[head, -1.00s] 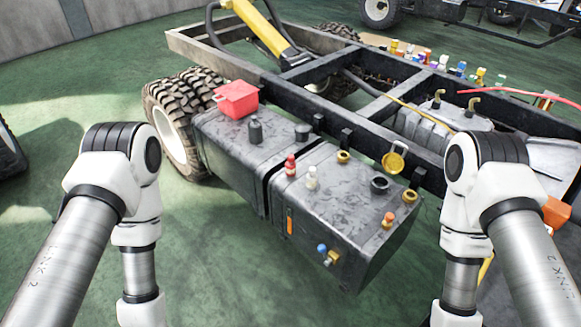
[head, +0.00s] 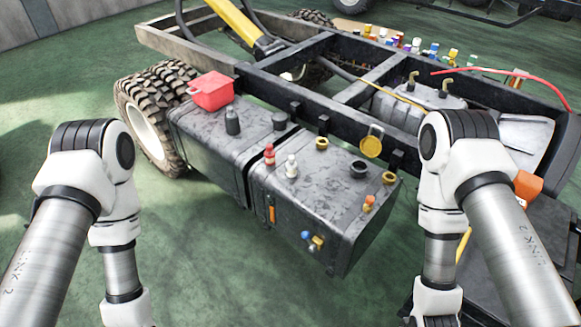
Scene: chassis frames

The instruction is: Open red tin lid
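A red tin (head: 212,92) sits on the far left end of the dark metal tank (head: 205,140), near the tyre. It looks like a small box with a handle at its left side. From here I cannot tell where its lid ends and its body begins. My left arm stands at the left of the head view and my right arm at the right. Both arms reach down past the bottom edge, so neither gripper shows. Neither arm touches the tin.
A second tank (head: 325,215) carries a red bottle (head: 269,154), a white bottle (head: 291,167) and several caps. A black chassis frame (head: 300,105) runs behind the tanks. A large tyre (head: 150,120) stands at left. Green floor (head: 210,260) lies open in front.

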